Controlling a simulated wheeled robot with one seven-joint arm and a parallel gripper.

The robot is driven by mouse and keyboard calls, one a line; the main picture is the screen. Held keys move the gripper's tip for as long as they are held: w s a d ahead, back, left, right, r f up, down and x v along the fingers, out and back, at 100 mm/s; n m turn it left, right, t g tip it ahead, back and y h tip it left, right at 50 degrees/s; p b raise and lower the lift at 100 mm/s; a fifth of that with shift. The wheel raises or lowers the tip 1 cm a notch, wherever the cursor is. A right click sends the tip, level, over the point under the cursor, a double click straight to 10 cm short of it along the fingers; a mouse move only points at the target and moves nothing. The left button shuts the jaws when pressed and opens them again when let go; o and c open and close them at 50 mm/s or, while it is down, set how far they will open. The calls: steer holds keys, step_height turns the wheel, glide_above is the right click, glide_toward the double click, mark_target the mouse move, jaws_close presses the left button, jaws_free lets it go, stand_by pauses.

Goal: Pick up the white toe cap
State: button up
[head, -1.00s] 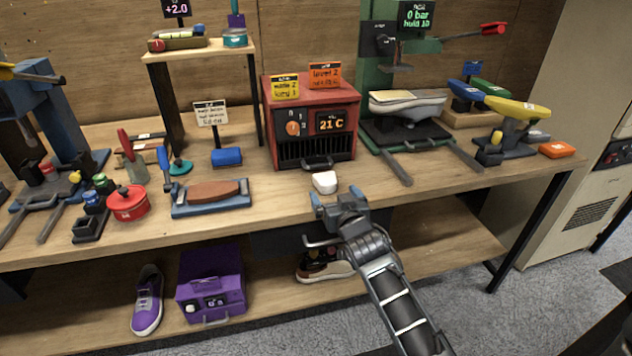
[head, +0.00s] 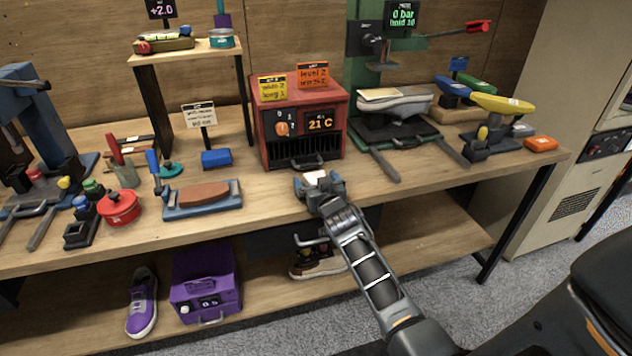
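The white toe cap (head: 316,177) lies on the wooden bench top in front of the red heater box. My gripper (head: 318,182) is at the toe cap, with one blue-grey finger to its left and one to its right. The fingers look apart, with the cap between them. I cannot tell whether they touch it. The lower part of the cap is hidden behind my gripper.
The red heater (head: 299,130), showing 21 C, stands just behind the cap. A blue block (head: 216,159) and a sanding block on a blue tray (head: 201,199) lie to the left. A press (head: 395,128) stands right. Bench space right of my gripper is clear.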

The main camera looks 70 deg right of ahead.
steer(key=c, duration=1.1)
